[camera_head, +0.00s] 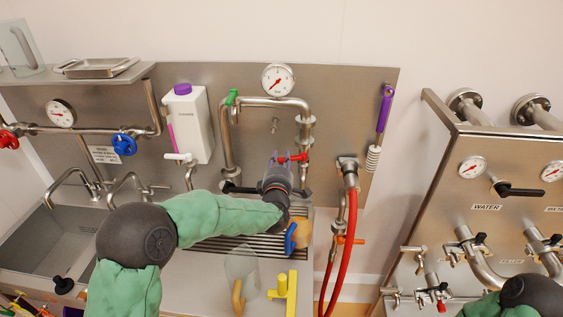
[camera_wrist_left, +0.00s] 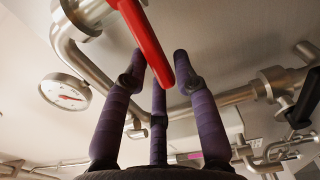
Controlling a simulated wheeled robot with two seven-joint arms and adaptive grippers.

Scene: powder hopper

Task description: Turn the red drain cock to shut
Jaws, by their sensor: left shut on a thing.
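The red drain cock (camera_head: 294,158) sits on the steel pipework below the round gauge in the head view. In the left wrist view its long red handle (camera_wrist_left: 148,42) runs down between the fingers, slanting a little. My left gripper (camera_head: 284,162), with purple-grey fingers, reaches up to the cock and is shut on its handle. Its fingertips (camera_wrist_left: 160,68) also show in the left wrist view, on both sides of the handle. In the head view the gripper hides part of the pipe below the cock. My right gripper is out of view.
A white bottle (camera_head: 190,122) with a purple cap stands left of the pipes. A red hose (camera_head: 348,235) hangs on the right. A clear jug (camera_head: 242,270) and a yellow T-shaped object (camera_head: 283,288) are in front. A sink (camera_head: 55,240) lies left.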

